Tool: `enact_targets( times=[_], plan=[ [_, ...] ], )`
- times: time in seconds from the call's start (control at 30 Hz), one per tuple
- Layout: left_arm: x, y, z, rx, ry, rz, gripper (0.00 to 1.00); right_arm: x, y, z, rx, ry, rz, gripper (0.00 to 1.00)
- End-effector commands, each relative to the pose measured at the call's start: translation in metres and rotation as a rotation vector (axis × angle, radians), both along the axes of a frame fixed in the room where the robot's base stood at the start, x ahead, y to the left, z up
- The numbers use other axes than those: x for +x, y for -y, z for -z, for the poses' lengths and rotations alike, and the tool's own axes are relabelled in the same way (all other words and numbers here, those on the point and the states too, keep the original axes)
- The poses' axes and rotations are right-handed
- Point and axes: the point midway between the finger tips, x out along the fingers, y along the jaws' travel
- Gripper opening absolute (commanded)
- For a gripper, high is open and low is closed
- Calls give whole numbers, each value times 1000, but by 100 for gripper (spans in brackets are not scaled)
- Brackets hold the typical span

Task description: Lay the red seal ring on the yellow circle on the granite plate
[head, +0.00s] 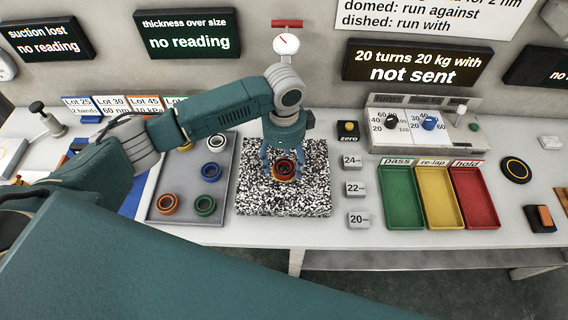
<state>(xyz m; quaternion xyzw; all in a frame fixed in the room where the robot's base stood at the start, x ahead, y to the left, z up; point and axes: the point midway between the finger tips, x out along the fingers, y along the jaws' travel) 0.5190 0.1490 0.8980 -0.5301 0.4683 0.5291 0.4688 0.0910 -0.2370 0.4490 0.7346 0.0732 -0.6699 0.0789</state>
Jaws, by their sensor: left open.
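The red seal ring (284,167) is at the middle of the speckled granite plate (310,198). Yellow of the circle (285,179) shows at the ring's lower edge. The ring looks to lie flat on it, but how well it is centred I cannot tell. My left gripper (284,169) points down over the plate, fingers open around the ring. The fingers hide parts of the ring and circle. My right gripper is not in view.
A grey tray (188,216) with several coloured rings lies left of the plate. Number blocks 24 (352,161), 22 (355,189) and 20 (359,219) stand to its right, then green (403,200), yellow (437,198) and red (474,198) trays. A dial gauge (286,43) stands behind.

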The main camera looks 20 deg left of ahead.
Motion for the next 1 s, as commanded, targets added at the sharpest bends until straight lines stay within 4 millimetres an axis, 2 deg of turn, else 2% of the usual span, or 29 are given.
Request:
enact_targets(
  times=[0.3,0.5,0.7,1.0],
  plan=[
    [1,0,-66,0,5,1,66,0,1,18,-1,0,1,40],
    [1,0,-96,0,3,0,66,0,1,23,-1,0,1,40],
    [0,0,-106,0,0,1,66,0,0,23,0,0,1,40],
    [0,0,-107,0,0,0,66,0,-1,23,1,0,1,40]
  ],
)
